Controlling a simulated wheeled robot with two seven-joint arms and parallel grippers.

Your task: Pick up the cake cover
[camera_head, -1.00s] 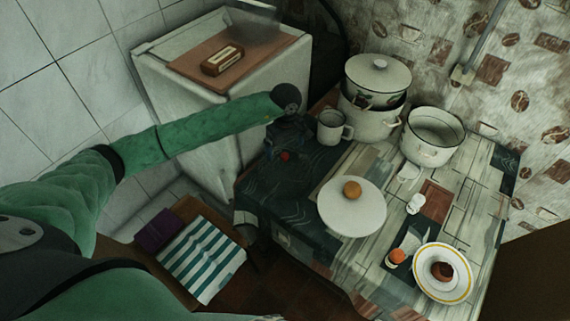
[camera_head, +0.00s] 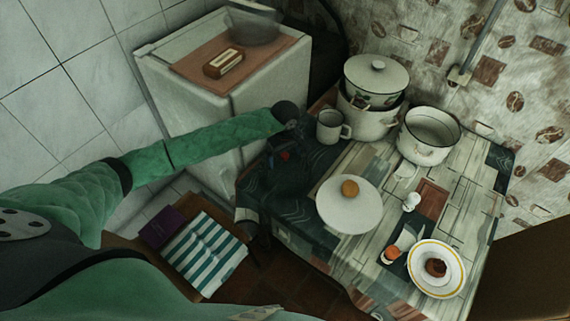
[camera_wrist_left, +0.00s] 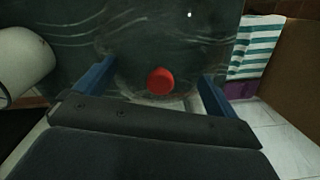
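The cake cover appears to be a see-through dome with a red knob. The knob (camera_head: 285,155) shows at my left gripper, over the dark cloth at the table's left end. In the left wrist view the red knob (camera_wrist_left: 160,81) lies between the two blue fingers, with faint curved dome edges around it. My left gripper (camera_wrist_left: 158,74) is open, its fingers apart on either side of the knob, not visibly touching it. In the head view the dark left gripper (camera_head: 284,162) blends into the cloth. My right gripper is not in view.
A white mug (camera_head: 329,127) stands close beside my left gripper. A white lid with an orange-brown knob (camera_head: 345,214) lies to the right. Stacked pots (camera_head: 368,124) and an open pot (camera_head: 428,150) stand behind. A striped towel (camera_head: 204,254) lies on a lower seat.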

